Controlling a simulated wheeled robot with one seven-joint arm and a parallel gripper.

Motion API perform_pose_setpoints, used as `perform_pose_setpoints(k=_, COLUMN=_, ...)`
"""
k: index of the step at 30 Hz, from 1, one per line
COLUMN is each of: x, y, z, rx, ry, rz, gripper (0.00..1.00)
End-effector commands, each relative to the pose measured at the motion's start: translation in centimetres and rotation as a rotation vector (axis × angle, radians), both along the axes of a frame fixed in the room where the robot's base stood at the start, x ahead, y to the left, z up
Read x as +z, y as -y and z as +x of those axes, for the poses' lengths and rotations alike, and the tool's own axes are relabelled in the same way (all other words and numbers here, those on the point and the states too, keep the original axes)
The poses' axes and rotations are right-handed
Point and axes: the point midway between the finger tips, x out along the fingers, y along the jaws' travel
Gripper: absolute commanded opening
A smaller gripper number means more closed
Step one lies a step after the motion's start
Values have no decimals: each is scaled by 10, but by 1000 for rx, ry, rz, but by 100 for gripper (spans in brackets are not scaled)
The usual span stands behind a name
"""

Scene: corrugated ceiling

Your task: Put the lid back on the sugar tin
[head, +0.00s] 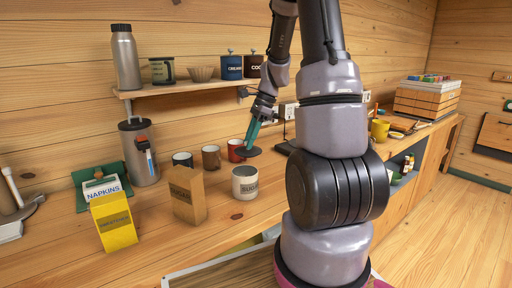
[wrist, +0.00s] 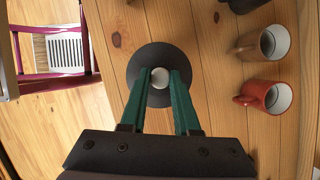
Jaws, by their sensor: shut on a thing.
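The sugar tin (head: 245,186) is a pale round tin with a dark label, upright on the wooden counter in the head view. My gripper (head: 249,145) is above and behind it in that picture, pointing down. It is shut on the lid (head: 246,152), a flat dark disc. In the wrist view, the green fingers of my gripper (wrist: 159,80) close on the lid's pale knob, with the dark disc of the lid (wrist: 153,56) spread around it. The tin does not show in the wrist view. I cannot tell whether the lid is directly over it.
A brown box (head: 187,196) stands left of the tin. A red mug (head: 236,150), a brown mug (head: 211,158) and a dark mug (head: 182,160) stand behind. A napkin holder (head: 110,212) is farther left. Bare counter (head: 225,222) lies in front of the tin.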

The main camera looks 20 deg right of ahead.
Motion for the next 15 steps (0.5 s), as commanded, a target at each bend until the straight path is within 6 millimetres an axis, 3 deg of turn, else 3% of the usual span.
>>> perform_pose_setpoints(k=5, x=2, y=-3, z=-2, rx=27, ry=-2, rz=-5, gripper=0)
perform_pose_setpoints(k=15, x=-28, y=-3, z=-2, rx=27, ry=-3, rz=-4, gripper=0)
